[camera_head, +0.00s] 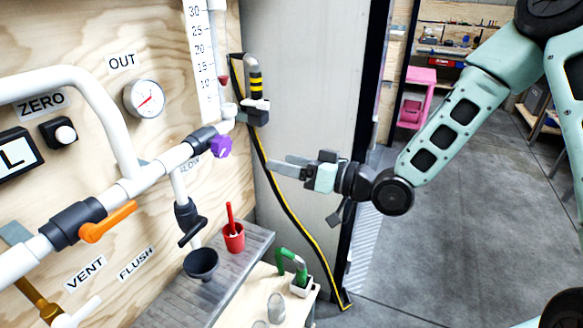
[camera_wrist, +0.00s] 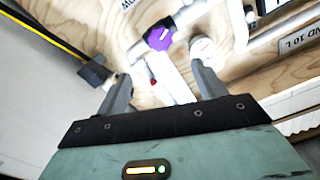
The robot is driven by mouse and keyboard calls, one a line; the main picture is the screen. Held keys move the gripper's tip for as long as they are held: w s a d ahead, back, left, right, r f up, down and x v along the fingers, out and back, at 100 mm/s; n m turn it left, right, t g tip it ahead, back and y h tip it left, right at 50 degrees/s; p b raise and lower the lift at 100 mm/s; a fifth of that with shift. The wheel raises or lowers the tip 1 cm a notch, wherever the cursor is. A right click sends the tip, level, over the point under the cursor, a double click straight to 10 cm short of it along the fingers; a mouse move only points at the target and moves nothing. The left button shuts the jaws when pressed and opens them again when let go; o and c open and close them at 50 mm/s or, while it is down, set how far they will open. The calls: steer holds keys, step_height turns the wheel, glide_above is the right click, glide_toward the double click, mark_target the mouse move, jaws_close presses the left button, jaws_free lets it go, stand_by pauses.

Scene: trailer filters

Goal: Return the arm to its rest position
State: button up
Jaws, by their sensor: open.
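My gripper (camera_head: 283,165) is in the middle of the head view, at the end of my pale green arm, which reaches in from the upper right. Its fingers point left toward the plywood pipe panel (camera_head: 170,70). In the wrist view my gripper (camera_wrist: 160,85) has its two fingers spread apart with nothing held between them. The purple valve knob (camera_head: 221,146) lies beyond the fingertips to the left, apart from them. The purple knob also shows in the wrist view (camera_wrist: 160,37), ahead of the fingers.
White pipes with an orange-handled valve (camera_head: 108,222) run along the panel. A grey shelf (camera_head: 205,275) below holds a red cup (camera_head: 233,236) and a dark funnel (camera_head: 201,263). Grey floor (camera_head: 450,230) is clear at right.

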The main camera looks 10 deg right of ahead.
steer(key=shift+s+d, duration=0.15)
steer(key=shift+d, duration=0.05)
steer(key=s+a+f+n+g+h, duration=0.2)
steer(key=s+a+f+g+h, duration=0.1)
steer(key=s+f+g+h, duration=0.4)
steer(key=s+d+r+g+h, duration=0.1)
steer(key=s+r+h, duration=0.1)
steer(key=s, duration=0.5)
steer(key=s+d+r+g+h, duration=0.1)
steer(key=s+d+r+h, duration=0.1)
steer(key=s, duration=0.5)
steer(key=s+d+r+g+h, duration=0.2)
steer(key=s, duration=0.5)
steer(key=shift+s+d+m+h, duration=0.15)
steer(key=shift+d+m+h, duration=0.1)
steer(key=shift+m+h, duration=0.05)
stand_by(1.4)
